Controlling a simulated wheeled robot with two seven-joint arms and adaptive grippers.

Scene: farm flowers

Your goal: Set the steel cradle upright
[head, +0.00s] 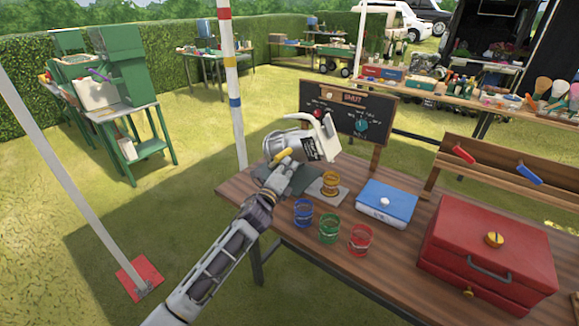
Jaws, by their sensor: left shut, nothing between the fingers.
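A pale grey metal piece (291,146) with a rounded body, a black label and a raised white plate on its right appears to be the steel cradle. It looks tilted, at the back left of the wooden table (385,248). My left gripper (284,167) is just in front of it, overlapping its lower side in the head view. The gripper is shut with nothing held. A small yellow part shows by its fingertips. The gripper hides the cradle's base, so I cannot tell whether they touch. My right gripper is out of view.
Blue (303,213), green (328,229) and red (360,240) cups stand in front. A blue box (386,203) and red toolbox (487,249) are at right. A dark control board (348,112) stands behind.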

